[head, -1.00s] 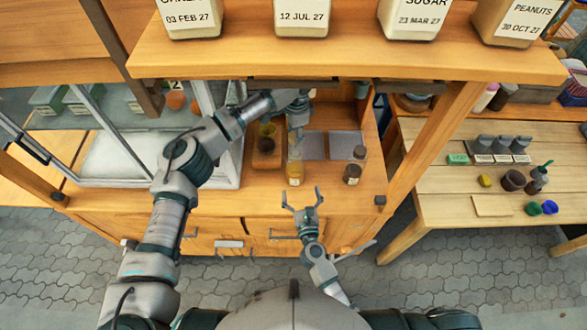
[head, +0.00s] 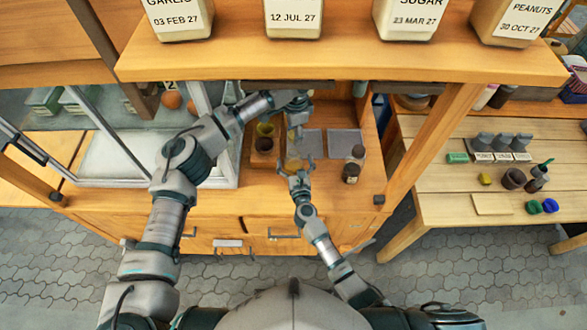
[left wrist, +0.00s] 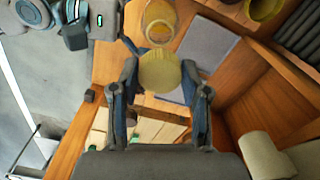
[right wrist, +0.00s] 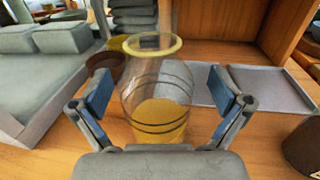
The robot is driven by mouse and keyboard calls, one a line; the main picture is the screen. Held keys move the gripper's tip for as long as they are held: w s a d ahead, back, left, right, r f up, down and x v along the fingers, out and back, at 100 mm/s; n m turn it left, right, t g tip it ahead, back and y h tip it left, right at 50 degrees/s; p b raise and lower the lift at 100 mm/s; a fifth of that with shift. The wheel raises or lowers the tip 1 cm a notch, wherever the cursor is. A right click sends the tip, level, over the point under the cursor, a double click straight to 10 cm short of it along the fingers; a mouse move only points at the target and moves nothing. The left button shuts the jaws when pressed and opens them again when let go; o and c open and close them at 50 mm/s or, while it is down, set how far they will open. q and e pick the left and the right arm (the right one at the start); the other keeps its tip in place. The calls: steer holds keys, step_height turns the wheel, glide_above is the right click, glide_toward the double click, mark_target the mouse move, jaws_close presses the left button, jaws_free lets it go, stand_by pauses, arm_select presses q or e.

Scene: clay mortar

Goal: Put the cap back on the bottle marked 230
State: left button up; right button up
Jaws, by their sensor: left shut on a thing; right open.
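A clear glass bottle (right wrist: 158,110) with amber contents and dark rings stands upright on the wooden counter. No 230 mark is readable on it. My right gripper (right wrist: 161,92) is open, with one finger on each side of the bottle and visible gaps. In the head view this gripper (head: 296,165) partly hides the bottle. My left gripper (head: 297,128) is above and behind it, shut on a round yellowish cap (left wrist: 160,70). In the left wrist view the bottle's open mouth (left wrist: 160,22) shows just beyond the cap, apart from it in the picture.
Two grey mats (head: 345,143) lie behind and right of the bottle. A brown pot (head: 264,145) and a yellowish cup stand on the left. A shelf with labelled jars (head: 293,18) overhangs the counter.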

arm_select(q)
steer(key=shift+d, duration=0.25)
arm_select(e)
steer(key=shift+d, duration=0.25)
steer(key=shift+c, duration=1.2)
arm_select(q)
steer(key=shift+a, duration=0.85)
arm_select(e)
steer(key=shift+a, duration=0.75)
steer(key=c, duration=1.5)
arm_select(q)
steer(key=f, duration=0.2)
steer(key=d+f, duration=0.1)
steer(key=f, duration=0.1)
steer(key=shift+d+f, duration=0.2)
steer(key=shift+f, duration=0.2)
arm_select(e)
steer(key=shift+d, duration=0.6)
steer(key=shift+c, duration=0.2)
arm_select(q)
steer(key=shift+a, duration=0.6)
arm_select(e)
steer(key=shift+a, duration=0.5)
arm_select(q)
steer(key=shift+d+f, duration=0.2)
steer(key=shift+f, duration=0.25)
steer(key=shift+d+f, duration=0.2)
steer(key=shift+f, duration=0.25)
arm_select(e)
steer(key=shift+d, duration=0.4)
